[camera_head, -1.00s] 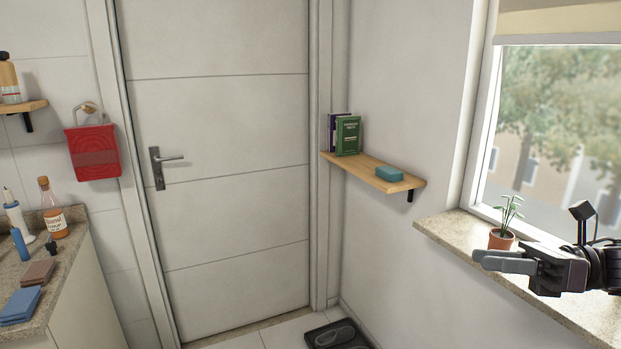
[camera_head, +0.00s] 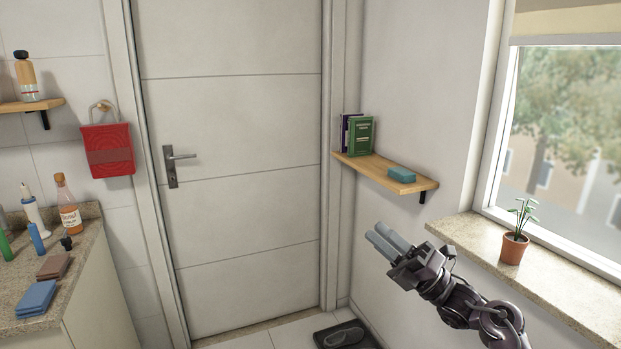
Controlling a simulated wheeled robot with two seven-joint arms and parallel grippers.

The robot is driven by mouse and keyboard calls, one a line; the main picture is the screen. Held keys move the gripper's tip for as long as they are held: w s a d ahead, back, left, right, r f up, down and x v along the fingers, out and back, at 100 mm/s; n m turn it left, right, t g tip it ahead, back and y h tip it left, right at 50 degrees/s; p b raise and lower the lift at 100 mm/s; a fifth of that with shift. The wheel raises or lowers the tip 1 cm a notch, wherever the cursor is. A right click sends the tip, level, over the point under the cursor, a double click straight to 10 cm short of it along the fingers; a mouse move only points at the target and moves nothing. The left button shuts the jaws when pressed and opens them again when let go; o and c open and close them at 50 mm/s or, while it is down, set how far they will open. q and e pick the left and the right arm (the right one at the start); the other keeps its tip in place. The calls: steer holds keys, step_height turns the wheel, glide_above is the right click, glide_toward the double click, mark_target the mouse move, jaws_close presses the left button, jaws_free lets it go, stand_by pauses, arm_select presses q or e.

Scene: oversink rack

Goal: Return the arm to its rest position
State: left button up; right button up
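My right gripper (camera_head: 381,243) is in the lower right of the head view, in front of the white wall below the wall shelf. Its arm comes in from the bottom right. Its two grey fingers point up and to the left and lie close together, with nothing seen between them. Whether they fully meet is hard to tell from this angle. The gripper appears left of the window sill (camera_head: 470,236) and clear of the potted plant (camera_head: 514,249). My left gripper is not in view.
A wooden shelf (camera_head: 364,168) holds books (camera_head: 361,136) and a teal block (camera_head: 401,174). A closed door (camera_head: 240,110) fills the middle. A dark mat (camera_head: 340,337) lies on the floor.

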steer(key=w+d+f+m+t+h, duration=0.35)
steer(key=w+d+m+h, duration=0.35)
steer(key=d+m+h, duration=0.65)
steer(key=w+d+f+m+t+h, duration=0.3)
steer(key=w+d+m+t+h, duration=0.25)
steer(key=m+h, duration=0.85)
steer(key=s+f+m+g+y, duration=0.2)
steer(key=s+f+m+g, duration=0.15)
steer(key=f, duration=1.25)
steer(key=s+f+m+g+y, duration=0.2)
steer(key=s+f+g+y, duration=0.15)
steer(key=f, duration=1.15)
steer(key=s+a+f+g, duration=0.3)
steer(key=s+f, duration=1)
steer(key=f, duration=0.1)
steer(key=s+a+f+g, duration=0.2)
steer(key=s+f+g, duration=0.1)
steer(key=s+f, duration=1.05)
steer(key=s+a+f+g, duration=0.1)
steer(key=s+f, duration=0.3)
steer(key=s, duration=0.6)
steer(key=s+a+f+g, duration=0.2)
steer(key=s+f+g, duration=0.1)
steer(key=s, duration=0.8)
steer(key=s+a+f+g, duration=0.1)
steer(key=s+f, duration=0.4)
steer(key=s, duration=0.6)
steer(key=shift+a+f+g, duration=0.15)
steer(key=shift+a+g, duration=0.25)
steer(key=shift+g, duration=0.2)
